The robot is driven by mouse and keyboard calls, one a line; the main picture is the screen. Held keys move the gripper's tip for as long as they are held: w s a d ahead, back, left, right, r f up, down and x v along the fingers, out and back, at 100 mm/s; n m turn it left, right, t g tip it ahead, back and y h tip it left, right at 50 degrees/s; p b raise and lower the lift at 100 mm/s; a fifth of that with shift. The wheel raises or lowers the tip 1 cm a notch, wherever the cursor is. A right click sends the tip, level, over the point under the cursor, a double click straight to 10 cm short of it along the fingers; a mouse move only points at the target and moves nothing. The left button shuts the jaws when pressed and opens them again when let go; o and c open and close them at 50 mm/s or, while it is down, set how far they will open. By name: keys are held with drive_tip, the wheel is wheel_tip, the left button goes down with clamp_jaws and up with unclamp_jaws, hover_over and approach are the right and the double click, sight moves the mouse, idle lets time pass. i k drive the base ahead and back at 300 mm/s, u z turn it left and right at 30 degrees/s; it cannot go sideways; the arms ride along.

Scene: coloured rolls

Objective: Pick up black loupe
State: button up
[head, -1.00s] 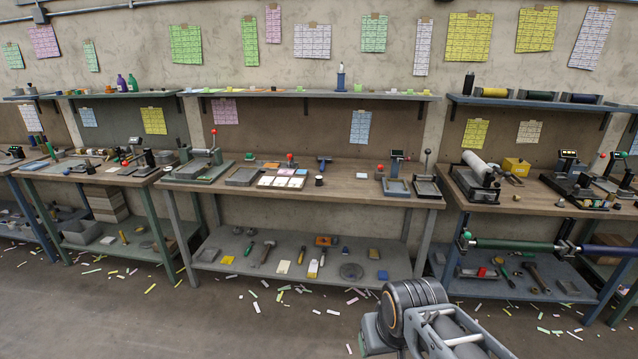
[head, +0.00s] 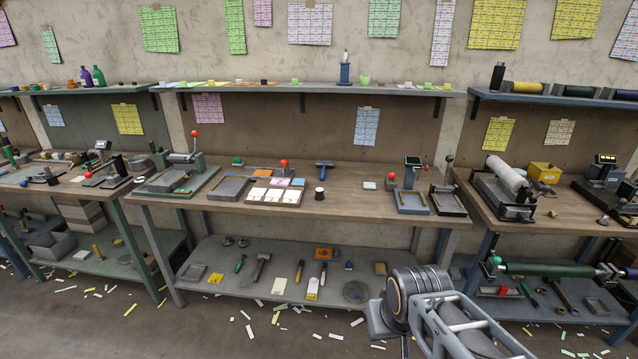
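A small dark, upright cylinder with a pale top (head: 319,194), which looks like the black loupe, stands on the middle wooden workbench (head: 350,206).
Near the dark cylinder are the card tray (head: 274,192), a blue-handled tool (head: 324,166) and a small pale block (head: 369,185). A blue-framed tray (head: 411,202) stands farther right. The bench between them is clear. Paper scraps litter the floor.

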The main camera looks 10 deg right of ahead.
sight(319, 194)
drive_tip(key=u, duration=0.6)
drive_tip(key=i, duration=1.85)
drive_tip(key=u, duration=0.8)
